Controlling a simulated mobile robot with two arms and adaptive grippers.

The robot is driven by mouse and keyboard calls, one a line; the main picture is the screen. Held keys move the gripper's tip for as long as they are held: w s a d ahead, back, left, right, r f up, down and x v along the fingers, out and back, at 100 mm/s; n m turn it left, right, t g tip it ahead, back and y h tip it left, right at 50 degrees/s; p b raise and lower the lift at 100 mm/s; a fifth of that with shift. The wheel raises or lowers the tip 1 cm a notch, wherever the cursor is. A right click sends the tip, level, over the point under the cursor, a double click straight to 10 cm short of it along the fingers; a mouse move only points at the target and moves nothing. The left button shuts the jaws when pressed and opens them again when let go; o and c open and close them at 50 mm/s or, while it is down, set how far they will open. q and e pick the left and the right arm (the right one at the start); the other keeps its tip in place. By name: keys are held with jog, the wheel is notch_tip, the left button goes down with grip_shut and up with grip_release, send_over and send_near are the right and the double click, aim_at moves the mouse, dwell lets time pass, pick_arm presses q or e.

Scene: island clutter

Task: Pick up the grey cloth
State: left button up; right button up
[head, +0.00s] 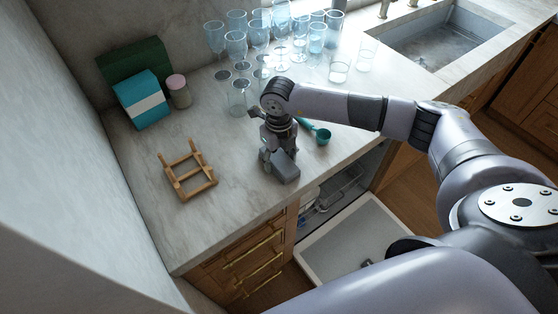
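My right arm reaches in from the right, and my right gripper (277,155) points down at the countertop near its front edge. A small grey, folded-looking shape (284,167) lies directly at the fingertips and looks like the grey cloth. The gripper hides part of it, and its edges blend with the grey fingers. I cannot tell whether the fingers are closed on it or only beside it. My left gripper is not in view.
A teal scoop (322,136) lies just right of the gripper. Several glasses (237,45) crowd the back, near the sink (430,45). A wooden rack (190,175), a teal box (143,100) and a jar (179,92) stand left. An open dishwasher door (345,245) lies below.

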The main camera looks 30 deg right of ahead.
aim_at(279, 158)
jog(key=c, duration=0.7)
notch_tip(279, 158, up, 20)
jog(key=b, duration=0.5)
